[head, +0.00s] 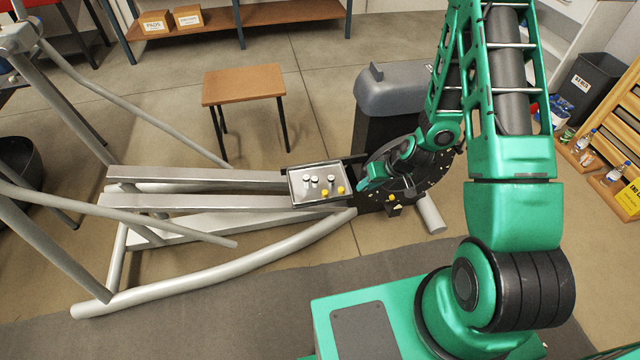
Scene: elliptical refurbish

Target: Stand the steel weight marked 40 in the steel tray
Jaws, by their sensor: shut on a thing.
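The steel tray (293,190) is a shallow rectangular pan resting on the elliptical machine's frame, in the middle of the head view. Several small pieces stand in it, some pale-topped and some yellow. They are too small for any number to be read, so I cannot tell the weight marked 40 among them. My gripper (366,184) is just right of the tray's right edge, in front of the machine's dark round wheel. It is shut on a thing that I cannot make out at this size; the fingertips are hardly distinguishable.
The dark wheel (435,176) and the grey machine housing (395,92) stand close behind my gripper. Long grey rails (200,175) run left from the tray. A wooden stool (244,86) stands behind it. Bottles in wooden trays and a bin (588,88) are at right.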

